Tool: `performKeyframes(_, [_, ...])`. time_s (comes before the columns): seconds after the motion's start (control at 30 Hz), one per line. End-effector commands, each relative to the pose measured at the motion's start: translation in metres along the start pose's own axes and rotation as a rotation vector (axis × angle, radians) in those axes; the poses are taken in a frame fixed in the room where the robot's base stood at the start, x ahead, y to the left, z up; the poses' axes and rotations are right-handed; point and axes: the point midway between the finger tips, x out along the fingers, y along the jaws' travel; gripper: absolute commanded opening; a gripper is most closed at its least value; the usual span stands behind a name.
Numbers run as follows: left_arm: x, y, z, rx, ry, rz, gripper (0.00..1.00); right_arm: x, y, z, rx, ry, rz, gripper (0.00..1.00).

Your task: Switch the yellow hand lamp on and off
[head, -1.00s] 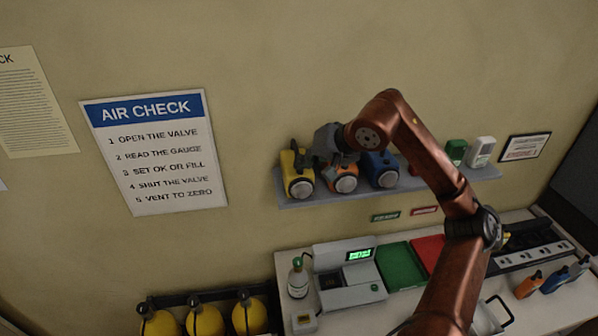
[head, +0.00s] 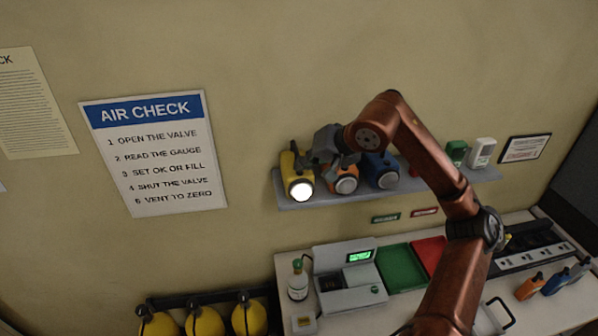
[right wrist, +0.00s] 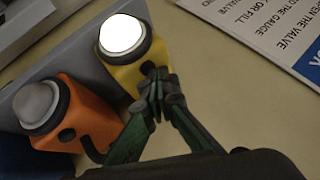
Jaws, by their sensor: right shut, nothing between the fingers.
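The yellow hand lamp (head: 297,176) stands at the left end of the wall shelf, and its lens glows bright white. It also shows in the right wrist view (right wrist: 131,77), lens lit. My right gripper (head: 312,158) is shut and empty, reaching in from the right over the shelf. In the right wrist view its fingertips (right wrist: 155,84) are together at the yellow lamp's top, by a small dark knob or switch; they seem to touch it. The orange lamp (head: 343,179) beside it is unlit. My left gripper is not in view.
The grey shelf (head: 310,201) also holds a blue lamp (head: 382,171) and green and white devices at the right. Below are a counter with a scale-like machine (head: 347,276), green tray (head: 406,268) and yellow cylinders (head: 204,321).

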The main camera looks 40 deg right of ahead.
Motion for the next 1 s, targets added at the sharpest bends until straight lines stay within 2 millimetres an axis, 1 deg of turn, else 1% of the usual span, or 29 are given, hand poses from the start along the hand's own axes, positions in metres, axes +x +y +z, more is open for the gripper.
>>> performKeyframes(0.2, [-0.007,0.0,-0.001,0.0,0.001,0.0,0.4,-0.009,-0.006,-0.006,0.0,0.0,0.001,0.0])
performKeyframes(0.63, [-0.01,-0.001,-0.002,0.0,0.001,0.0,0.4,-0.011,-0.008,-0.009,0.0,0.001,0.0,0.0])
performKeyframes(1.0, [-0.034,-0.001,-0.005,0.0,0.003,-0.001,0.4,-0.036,-0.026,-0.026,0.0,0.002,-0.001,0.0])
